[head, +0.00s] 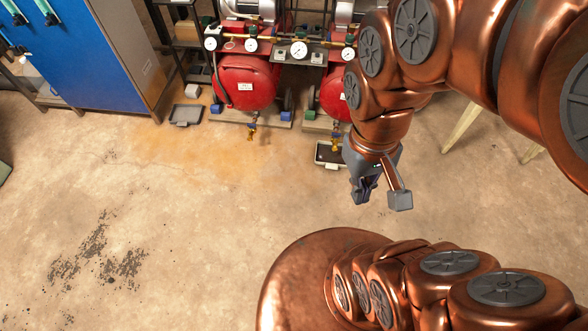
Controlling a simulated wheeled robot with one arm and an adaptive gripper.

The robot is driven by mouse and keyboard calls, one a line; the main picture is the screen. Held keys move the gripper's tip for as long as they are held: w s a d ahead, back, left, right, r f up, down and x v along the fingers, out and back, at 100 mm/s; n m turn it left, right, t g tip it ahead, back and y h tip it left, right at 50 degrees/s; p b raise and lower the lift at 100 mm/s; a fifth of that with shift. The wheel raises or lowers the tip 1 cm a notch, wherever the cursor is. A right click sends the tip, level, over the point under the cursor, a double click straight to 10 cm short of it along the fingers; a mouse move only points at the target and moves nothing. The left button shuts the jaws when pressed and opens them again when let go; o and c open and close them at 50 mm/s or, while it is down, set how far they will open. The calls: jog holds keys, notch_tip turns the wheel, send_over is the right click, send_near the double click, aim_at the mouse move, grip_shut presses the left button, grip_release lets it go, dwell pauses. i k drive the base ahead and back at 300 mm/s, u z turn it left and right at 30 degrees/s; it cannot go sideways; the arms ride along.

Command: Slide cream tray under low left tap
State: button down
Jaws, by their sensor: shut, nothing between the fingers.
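A small tray (318,159) with a pale cream rim and dark inside lies on the floor by the right red tank, partly hidden behind my arm. The low right tap (335,145) hangs over the cream-rimmed tray.
A grey tray (186,114) lies on the floor left of the left red tank (246,82). A white block (192,90) is behind it. A blue cabinet (85,50) stands at upper left. Wooden legs (461,128) stand at right.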

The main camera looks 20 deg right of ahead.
aim_at(325, 156)
jog(key=z, duration=1.8)
jog(key=k, duration=0.1)
jog(key=u, duration=3.1)
jog(key=i, duration=1.35)
jog(key=z, duration=0.4)
jog(key=i, duration=0.8)
jog(key=z, duration=1.4)
jog(key=i, duration=0.45)
jog(key=z, duration=0.35)
